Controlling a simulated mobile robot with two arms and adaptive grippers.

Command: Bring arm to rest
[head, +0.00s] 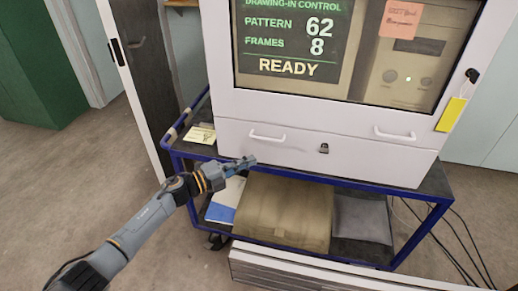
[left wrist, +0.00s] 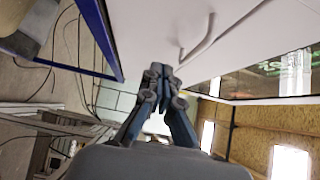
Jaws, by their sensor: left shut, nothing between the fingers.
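My left arm comes in from the lower left in the head view. Its gripper (head: 243,162) is shut and empty, in front of the white cabinet's lower drawer (head: 290,141), near the left drawer handle. In the left wrist view the gripper (left wrist: 160,72) also shows with its fingertips together, and a white handle (left wrist: 198,40) lies just beyond it. I cannot tell whether the fingers touch the cabinet. My right gripper is not in view.
The cabinet stands on a blue-framed cart (head: 440,190) holding a tan bag (head: 285,212) and a grey pouch (head: 362,218). The screen (head: 290,40) reads READY. A white slatted piece (head: 300,272) lies in front. Cables trail at right. Floor at left is clear.

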